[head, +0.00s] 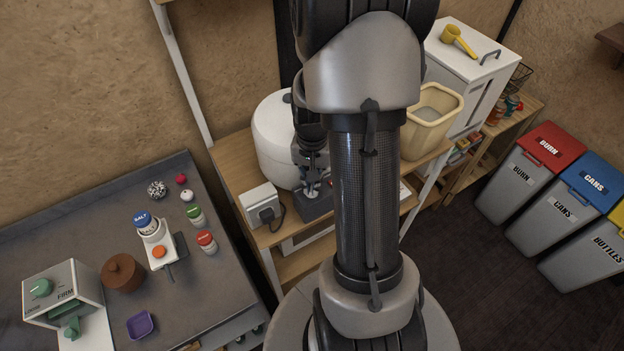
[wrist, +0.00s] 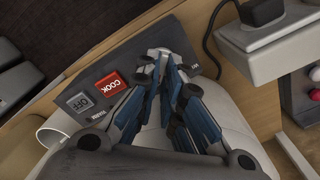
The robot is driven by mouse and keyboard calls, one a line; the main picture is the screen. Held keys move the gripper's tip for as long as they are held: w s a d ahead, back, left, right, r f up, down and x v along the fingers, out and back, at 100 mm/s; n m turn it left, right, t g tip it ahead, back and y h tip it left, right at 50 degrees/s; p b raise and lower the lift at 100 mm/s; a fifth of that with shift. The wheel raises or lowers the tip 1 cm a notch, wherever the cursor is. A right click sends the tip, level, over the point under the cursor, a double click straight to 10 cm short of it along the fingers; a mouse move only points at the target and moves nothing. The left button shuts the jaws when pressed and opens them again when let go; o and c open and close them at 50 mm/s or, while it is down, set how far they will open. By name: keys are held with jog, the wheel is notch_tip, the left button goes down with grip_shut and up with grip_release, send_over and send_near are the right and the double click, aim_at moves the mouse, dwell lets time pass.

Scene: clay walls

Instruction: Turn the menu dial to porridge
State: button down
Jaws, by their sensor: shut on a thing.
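The white cooker (head: 273,138) stands on a wooden shelf, its dark control panel (head: 315,207) low at the front. In the wrist view the panel (wrist: 128,65) carries a red COOK button (wrist: 109,84) and a grey OFF button (wrist: 78,103). My gripper (head: 313,190) is down at the panel, and its fingertips (wrist: 166,66) are closed together at the panel's far end from the buttons. They are shut on the menu dial, which they largely hide. I cannot read the dial's pointer or the menu words around it.
A socket box (head: 262,205) with a black plug and cord stands close left of the panel. A cream bin (head: 431,115) is right of the cooker. A grey worktop (head: 75,240) with jars lies at left. Recycling bins (head: 531,172) stand at right.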

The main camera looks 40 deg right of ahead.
jog(key=shift+m, duration=0.3)
jog(key=c, duration=1.7)
grip_release()
jog(key=shift+r, duration=0.1)
notch_tip(320, 180, up, 12)
jog(key=shift+f, duration=0.1)
